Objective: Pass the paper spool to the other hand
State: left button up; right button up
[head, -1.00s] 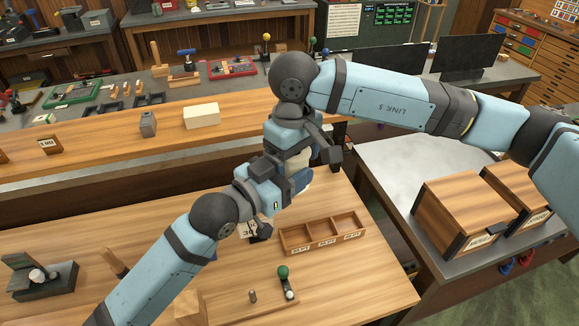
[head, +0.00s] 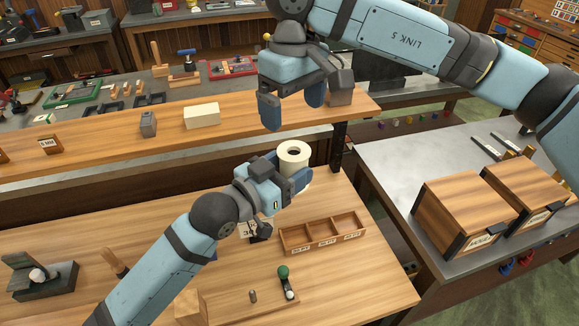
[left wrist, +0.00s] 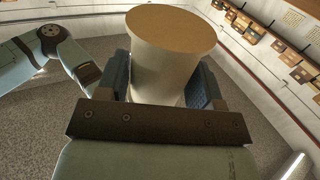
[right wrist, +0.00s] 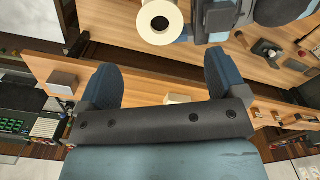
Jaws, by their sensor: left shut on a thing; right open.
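The paper spool (head: 294,156) is a white roll with a dark hole in its top. My left gripper (head: 285,180) is shut on it and holds it above the wooden table. In the left wrist view the spool (left wrist: 170,60) stands between the two fingers, its lower part hidden by the gripper. My right gripper (head: 291,108) is open and empty, above and slightly left of the spool in the head view. In the right wrist view the spool (right wrist: 159,22) is beyond the open fingers (right wrist: 165,85), apart from them.
A wooden three-compartment tray (head: 322,233) sits on the near table (head: 200,255). A green-topped tool (head: 284,274) lies in front of it. A raised wooden shelf (head: 250,123) runs behind, with a pale block (head: 202,115) on it. Two wooden boxes (head: 465,215) stand at right.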

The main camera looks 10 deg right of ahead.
jog(key=s+a+r+m+g+y, duration=0.1)
jog(key=s+a+m+g+y, duration=0.45)
jog(key=a+m+y, duration=0.8)
jog(key=w+d+f+m+t+y, duration=0.15)
jog(key=w+d+m+t, duration=0.25)
jog(key=d+m+t, duration=0.45)
jog(key=w+d+f+m+t+y, duration=0.1)
jog(key=w+d+m+t+y, duration=0.3)
jog(key=m, duration=0.7)
jog(key=w+d+f+m+t+y, duration=0.1)
jog(key=w+d+m+t, duration=0.25)
jog(key=m+t, duration=0.55)
jog(key=s+d+f+m+t+h, duration=0.1)
jog(key=d+f+m+t+h, duration=0.15)
jog(key=f+m+h, duration=0.45)
jog(key=s+d+f+m+t+h, duration=0.1)
jog(key=s+d+f+m+h, duration=0.2)
jog(key=f+m, duration=0.75)
jog(key=s+d+f+m+g+h, duration=0.2)
jog(key=s+f+m+g+h, duration=0.1)
jog(key=s+f+m, duration=0.5)
jog(key=s+d+f+m+g+h, duration=0.2)
jog(key=s+f+m+g, duration=0.3)
jog(key=s+f, duration=1)
notch_tip(320, 180, down, 4)
jog(key=m+h, duration=0.1)
jog(key=m, duration=0.2)
jog(key=shift+m+h, duration=0.35)
jog(key=shift+h, duration=0.05)
